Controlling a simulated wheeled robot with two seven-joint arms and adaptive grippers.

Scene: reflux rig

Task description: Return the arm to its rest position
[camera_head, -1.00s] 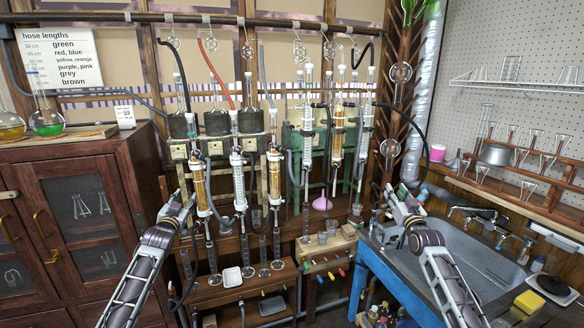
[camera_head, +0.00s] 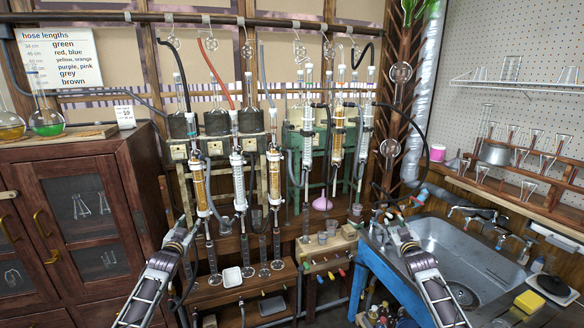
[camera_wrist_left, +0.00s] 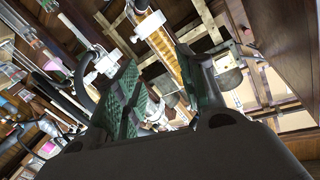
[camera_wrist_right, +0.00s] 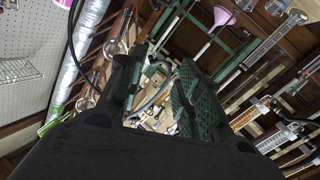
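My left gripper (camera_head: 186,222) is in front of the lower left part of the reflux rig, below the left column with amber filling (camera_head: 201,188). In the left wrist view its two green-padded fingers (camera_wrist_left: 172,92) stand apart with nothing held between them. My right gripper (camera_head: 390,214) is near the left edge of the sink. In the right wrist view its fingers (camera_wrist_right: 158,92) are also apart, with only background showing between them. Both arms come in from the bottom of the head view.
A wooden cabinet (camera_head: 85,200) stands at left. The metal sink (camera_head: 465,262) on a blue frame (camera_head: 385,272) is at right, with a yellow sponge (camera_head: 530,301). A pink funnel (camera_head: 322,203) sits between the arms.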

